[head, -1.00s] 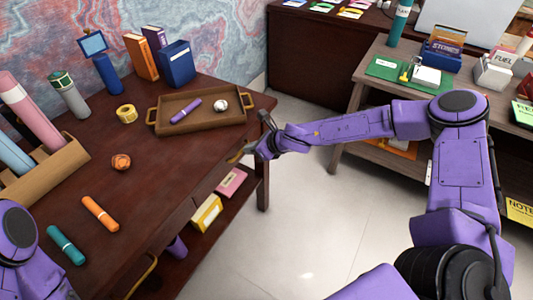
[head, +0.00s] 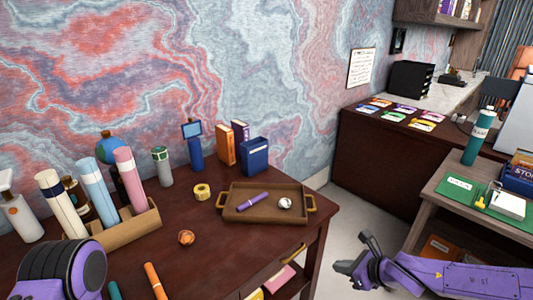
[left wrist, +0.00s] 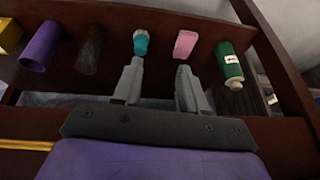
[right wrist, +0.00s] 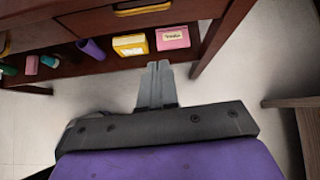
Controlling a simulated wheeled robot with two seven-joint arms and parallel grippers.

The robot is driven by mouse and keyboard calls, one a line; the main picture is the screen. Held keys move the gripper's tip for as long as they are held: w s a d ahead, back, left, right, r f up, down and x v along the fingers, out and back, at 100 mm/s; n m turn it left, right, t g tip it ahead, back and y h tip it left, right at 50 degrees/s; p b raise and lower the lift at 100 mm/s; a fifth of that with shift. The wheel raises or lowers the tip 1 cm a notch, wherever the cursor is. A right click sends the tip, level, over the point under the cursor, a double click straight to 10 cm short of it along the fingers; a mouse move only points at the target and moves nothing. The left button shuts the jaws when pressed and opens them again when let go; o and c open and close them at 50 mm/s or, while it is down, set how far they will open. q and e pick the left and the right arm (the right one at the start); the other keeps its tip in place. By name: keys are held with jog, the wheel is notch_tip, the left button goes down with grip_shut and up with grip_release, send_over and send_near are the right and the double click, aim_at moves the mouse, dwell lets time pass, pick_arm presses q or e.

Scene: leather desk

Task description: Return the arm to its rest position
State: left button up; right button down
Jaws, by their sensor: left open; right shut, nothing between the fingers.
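My right arm comes in from the lower right in the head view. Its gripper (head: 358,257) is over the floor gap, right of the desk's corner and apart from it. In the right wrist view the gripper (right wrist: 157,85) has its fingers together with nothing between them, pointing toward the desk's lower shelf. My left gripper is outside the head view; only a purple part of that arm shows at the lower left. In the left wrist view the left gripper (left wrist: 158,75) is open and empty, with its fingers apart in front of a shelf of small items.
The desk (head: 200,265) holds a brown tray (head: 262,215) with a purple marker and a ball. A side table (head: 430,205) stands right; floor lies between.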

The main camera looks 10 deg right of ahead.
jog(key=s+d+f+n+g+h, duration=0.1)
jog(key=s+f+n+h, duration=0.2)
jog(key=s+f+n, duration=0.2)
jog(key=s+d+f+n+g+h, duration=0.1)
jog(key=s+f+n, duration=0.5)
jog(key=s, duration=0.8)
jog(key=s+d+f+n+g+h, duration=0.1)
jog(key=s+f+n+g+h, duration=0.2)
jog(key=s+f+n, duration=0.3)
jog(key=s+n+h, duration=0.1)
jog(key=s+n, duration=0.3)
jog(key=shift+d+f+n+h, duration=0.25)
jog(key=shift+d+n+h, duration=0.1)
jog(key=shift+n+h, duration=0.05)
